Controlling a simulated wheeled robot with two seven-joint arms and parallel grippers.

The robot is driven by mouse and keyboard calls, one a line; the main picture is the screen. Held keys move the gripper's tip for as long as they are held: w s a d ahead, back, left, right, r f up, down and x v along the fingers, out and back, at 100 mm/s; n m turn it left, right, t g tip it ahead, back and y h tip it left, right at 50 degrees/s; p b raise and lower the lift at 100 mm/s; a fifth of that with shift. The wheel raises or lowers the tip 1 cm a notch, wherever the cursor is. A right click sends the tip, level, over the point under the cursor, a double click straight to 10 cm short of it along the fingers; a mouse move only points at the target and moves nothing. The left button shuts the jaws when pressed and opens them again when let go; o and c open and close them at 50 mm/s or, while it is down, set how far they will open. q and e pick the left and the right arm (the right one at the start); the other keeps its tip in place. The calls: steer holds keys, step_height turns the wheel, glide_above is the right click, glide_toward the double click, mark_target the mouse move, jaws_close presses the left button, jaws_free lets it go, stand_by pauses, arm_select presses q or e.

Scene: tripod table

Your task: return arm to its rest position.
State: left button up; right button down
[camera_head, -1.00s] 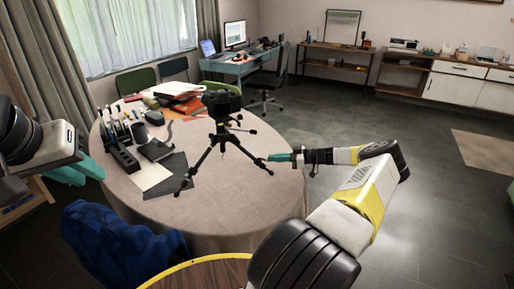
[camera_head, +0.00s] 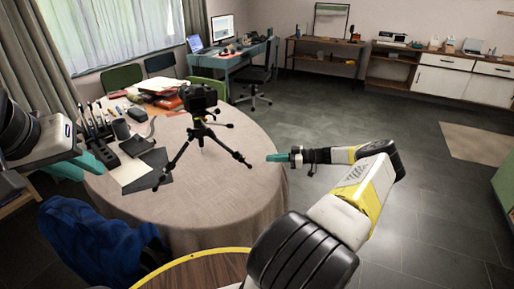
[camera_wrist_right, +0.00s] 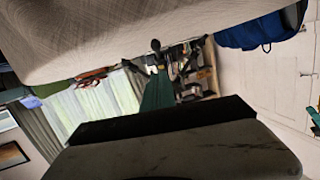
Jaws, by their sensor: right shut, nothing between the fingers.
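My right arm reaches in from the lower right of the head view, and its teal gripper (camera_head: 279,157) is shut and empty. The gripper is beside the table's right edge, to the right of the tripod, with a gap to the nearest tripod leg. Its teal fingers (camera_wrist_right: 157,92) show together in the right wrist view. My left gripper (camera_head: 66,168) shows only as a teal part at the left edge, mostly hidden behind its wrist. A black tripod (camera_head: 205,137) with a camera (camera_head: 199,97) on top stands upright on the round table (camera_head: 225,190).
A pen holder (camera_head: 101,148), papers and books lie on the table's left side. A blue cloth or bag (camera_head: 85,240) and a wooden, yellow-edged surface (camera_head: 205,270) are in front. Open floor (camera_head: 350,130) lies to the right. A desk and cabinets stand behind.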

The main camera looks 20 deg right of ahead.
arm_select(q)
steer(key=shift+s+d, duration=0.15)
steer(key=shift+d, duration=0.2)
arm_select(e)
steer(key=shift+s+d, duration=0.25)
steer(key=shift+d, duration=0.15)
steer(key=s+a+r+m+g+h, duration=0.1)
steer(key=s+a+r+g+h, duration=0.3)
steer(key=a+r, duration=0.7)
steer(key=s+a+r+g+h, duration=0.4)
steer(key=a+r, duration=0.6)
steer(key=r, duration=0.3)
steer(key=s+a+r+m+t+h, duration=0.1)
steer(key=s+r+m+t, duration=0.1)
steer(key=s, duration=0.6)
steer(key=s+a+r+m+t+h, duration=0.1)
steer(key=s+r+m, duration=0.3)
steer(key=s, duration=0.5)
steer(key=s+a+r+m+t+h, duration=0.1)
steer(key=s+r+m+t, duration=0.1)
steer(key=s+r, duration=0.4)
steer(key=s+m, duration=0.1)
steer(key=s, duration=0.1)
steer(key=shift+s+a+t, duration=0.35)
steer(key=shift+t, duration=0.05)
